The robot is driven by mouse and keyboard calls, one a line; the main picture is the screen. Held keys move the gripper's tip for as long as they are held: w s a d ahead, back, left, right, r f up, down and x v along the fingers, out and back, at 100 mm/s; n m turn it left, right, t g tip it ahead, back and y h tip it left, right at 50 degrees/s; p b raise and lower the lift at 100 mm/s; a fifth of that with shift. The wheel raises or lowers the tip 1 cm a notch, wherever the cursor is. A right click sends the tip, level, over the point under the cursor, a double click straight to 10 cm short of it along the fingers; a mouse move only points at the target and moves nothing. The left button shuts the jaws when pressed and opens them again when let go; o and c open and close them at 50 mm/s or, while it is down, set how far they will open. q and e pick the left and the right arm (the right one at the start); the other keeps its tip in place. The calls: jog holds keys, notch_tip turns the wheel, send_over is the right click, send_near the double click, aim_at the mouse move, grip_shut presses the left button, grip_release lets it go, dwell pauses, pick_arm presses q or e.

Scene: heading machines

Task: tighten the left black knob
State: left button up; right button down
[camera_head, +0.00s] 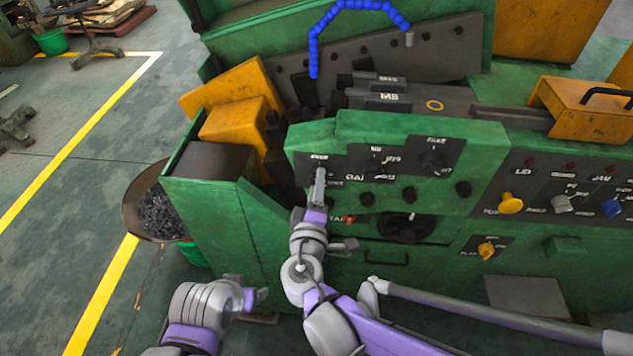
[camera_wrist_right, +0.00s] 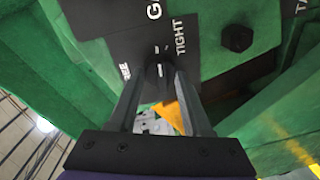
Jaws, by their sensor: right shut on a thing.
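The left black knob (camera_wrist_right: 158,76) sits on a black label plate with the word TIGHT to its right and a partly cut-off word to its left in the right wrist view. My right gripper (camera_wrist_right: 160,82) has its two fingers on either side of the knob and is shut on it. In the head view my right gripper (camera_head: 320,176) reaches the left end of the green panel (camera_head: 316,139) and hides most of the knob. My left gripper (camera_head: 254,298) is low on the left, apart from the machine, and its jaws are too small to read.
More black knobs, a middle one (camera_head: 377,161) and a right one (camera_head: 431,160), sit on the same panel. Black bolts line its lower edge. A black handwheel (camera_head: 405,228) is below.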

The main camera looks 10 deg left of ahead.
pick_arm(q)
jog(key=shift+w+r+p, duration=0.25)
jog(key=shift+r+p, duration=0.1)
jog(key=shift+r, duration=0.25)
jog(key=shift+w+r+p, duration=0.25)
jog(key=shift+r+p, duration=0.1)
jog(key=shift+r, duration=0.2)
pick_arm(e)
jog(key=m, duration=0.4)
jog(key=shift+y, duration=0.3)
jog(key=shift+m, duration=0.3)
jog(key=shift+c, duration=1.7)
grip_release()
pick_arm(q)
jog(key=shift+s+f+b, duration=0.25)
jog(key=shift+f+b, duration=0.1)
jog(key=shift+f, duration=0.15)
pick_arm(e)
jog(key=s, duration=1)
jog(key=shift+s+d+r, duration=0.2)
jog(key=shift+s+r, duration=0.15)
jog(key=shift+s, duration=0.05)
